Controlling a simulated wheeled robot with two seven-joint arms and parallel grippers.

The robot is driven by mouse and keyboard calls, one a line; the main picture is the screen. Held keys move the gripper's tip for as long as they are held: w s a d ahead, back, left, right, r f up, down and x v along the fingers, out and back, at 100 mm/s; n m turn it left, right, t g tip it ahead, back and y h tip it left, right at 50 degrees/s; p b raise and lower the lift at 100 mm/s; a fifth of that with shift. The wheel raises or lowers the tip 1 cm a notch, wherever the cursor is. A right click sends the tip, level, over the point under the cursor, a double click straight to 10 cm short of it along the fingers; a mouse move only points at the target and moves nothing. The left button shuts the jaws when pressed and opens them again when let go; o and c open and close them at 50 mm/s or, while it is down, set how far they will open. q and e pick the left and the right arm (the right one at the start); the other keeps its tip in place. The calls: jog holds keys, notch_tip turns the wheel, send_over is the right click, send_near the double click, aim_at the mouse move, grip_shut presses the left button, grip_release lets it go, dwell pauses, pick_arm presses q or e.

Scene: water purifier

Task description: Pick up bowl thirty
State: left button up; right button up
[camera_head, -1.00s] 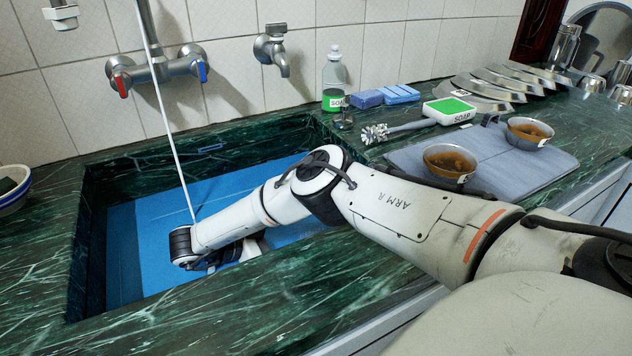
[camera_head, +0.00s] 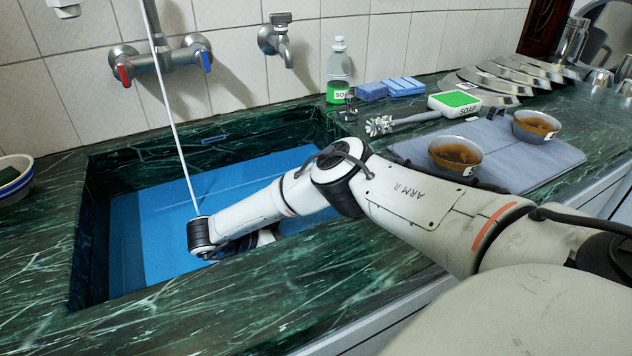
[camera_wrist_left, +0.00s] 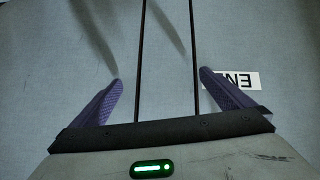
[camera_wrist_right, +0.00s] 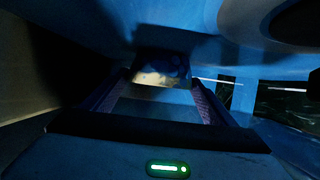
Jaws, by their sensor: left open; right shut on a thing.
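Two bowls with brown contents stand on the grey mat at the right, the nearer bowl (camera_head: 456,166) and the farther bowl (camera_head: 535,135). Each has a small white tag whose number I cannot read. My right arm reaches into the sink, and its gripper is hidden under the wrist in the head view. In the right wrist view my right gripper (camera_wrist_right: 156,100) is shut on a dim object (camera_wrist_right: 160,72) with a pale lower edge; its identity is unclear. My left gripper (camera_wrist_left: 160,84) is open and empty over a grey surface, outside the head view.
The blue-bottomed sink (camera_head: 160,222) lies under the tap (camera_head: 160,62), whose thin stream meets my right wrist. A rimmed bowl (camera_head: 14,190) stands far left.

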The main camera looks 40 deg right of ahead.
jog(key=shift+r, duration=0.2)
jog(key=shift+r+p, duration=0.85)
jog(key=shift+r, duration=0.45)
notch_tip(320, 180, up, 2)
jog(key=shift+r+p, duration=0.15)
jog(key=shift+p, duration=0.4)
pick_arm(q)
jog(key=shift+s+a+r+m+g+p, duration=0.1)
jog(key=shift+a+r+m+g+p, duration=0.1)
jog(key=shift+r+p, duration=0.25)
jog(key=shift+s+a+r+m+g+p, duration=0.1)
jog(key=shift+a+r+p, duration=0.05)
jog(key=shift+r+p, duration=0.3)
pick_arm(e)
notch_tip(320, 180, up, 5)
jog(key=shift+f, duration=0.2)
pick_arm(q)
jog(key=shift+r, duration=0.1)
pick_arm(e)
jog(key=shift+r, duration=0.15)
